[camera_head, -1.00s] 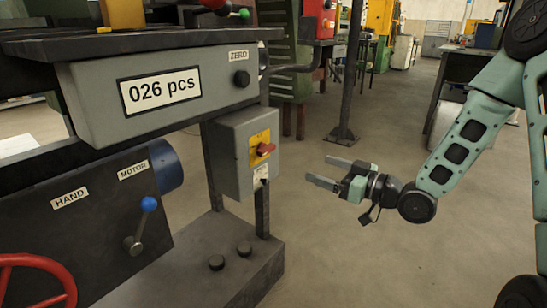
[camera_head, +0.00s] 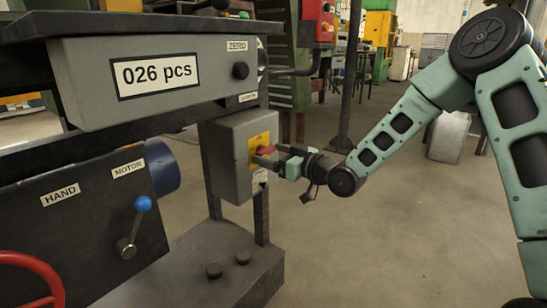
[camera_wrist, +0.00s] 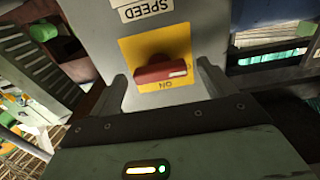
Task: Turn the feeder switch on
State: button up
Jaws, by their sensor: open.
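The feeder switch is a red rotary handle (camera_wrist: 162,72) on a yellow plate (camera_wrist: 150,47), on the front of a grey box (camera_head: 229,158) below the counter unit. In the wrist view the handle lies roughly crosswise, and an upside-down "ON" shows on the plate below it. My gripper (camera_head: 268,157) is at the switch in the head view. In the wrist view its two fingers are apart, one on each side of the handle, with visible gaps. In the head view the gripper partly hides the handle.
Above the box is a grey counter unit (camera_head: 155,78) reading "026 pcs" with a black ZERO knob (camera_head: 240,70). A blue-tipped lever (camera_head: 142,204) stands at the left, near HAND and MOTOR labels. A red handwheel (camera_head: 32,275) is at lower left.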

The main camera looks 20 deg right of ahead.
jog(key=c, duration=1)
jog(key=shift+p, duration=0.4)
jog(key=m+p, duration=0.3)
jog(key=shift+r, duration=0.25)
jog(key=m+p, duration=0.5)
jog(key=shift+f, duration=0.1)
jog(key=m+p, duration=0.3)
jog(key=m, duration=0.2)
jog(key=m+p, duration=0.2)
jog(key=m, duration=0.2)
jog(key=shift+f+m, duration=0.15)
jog(key=shift+m, duration=0.25)
